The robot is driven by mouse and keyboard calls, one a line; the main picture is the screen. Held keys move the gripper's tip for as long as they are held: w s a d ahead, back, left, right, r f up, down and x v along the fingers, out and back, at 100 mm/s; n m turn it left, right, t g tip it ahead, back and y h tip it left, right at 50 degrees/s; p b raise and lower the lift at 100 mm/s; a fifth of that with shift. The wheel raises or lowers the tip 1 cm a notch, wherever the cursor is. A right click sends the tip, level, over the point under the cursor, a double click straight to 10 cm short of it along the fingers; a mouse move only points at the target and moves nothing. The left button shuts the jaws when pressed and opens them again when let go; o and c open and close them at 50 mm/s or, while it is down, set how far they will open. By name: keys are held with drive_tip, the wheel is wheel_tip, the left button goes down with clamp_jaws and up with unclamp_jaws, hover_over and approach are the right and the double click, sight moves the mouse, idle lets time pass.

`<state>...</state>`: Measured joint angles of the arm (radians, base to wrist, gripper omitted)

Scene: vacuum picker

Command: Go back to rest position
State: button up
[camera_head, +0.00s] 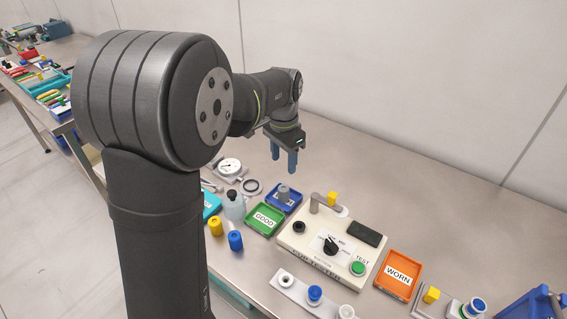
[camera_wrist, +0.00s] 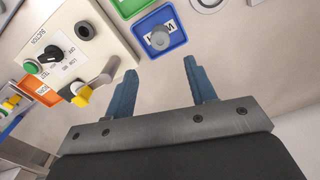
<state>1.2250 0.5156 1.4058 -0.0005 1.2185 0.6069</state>
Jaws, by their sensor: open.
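My gripper (camera_head: 284,162) hangs above the bench behind the blue tray, with its two blue fingers apart and nothing between them. In the wrist view the open fingers (camera_wrist: 160,88) also show with bare bench between them. The blue tray (camera_head: 294,205) holds a grey piece (camera_head: 283,193); the grey piece also shows in the wrist view (camera_wrist: 159,40).
A cream tester box (camera_head: 290,243) stands in the middle of the bench, with a yellow piece (camera_head: 332,199) at its back. A green GOOD tray (camera_head: 251,224) is left of it and an orange WORN tray (camera_head: 418,269) right. Bench behind the box is clear.

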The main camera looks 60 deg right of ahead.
sight(284, 188)
drive_tip(key=shift+f, duration=0.1)
wheel_tip(284, 188, down, 13)
drive_tip(key=shift+r, duration=2.35)
drive_tip(key=shift+f, duration=0.1)
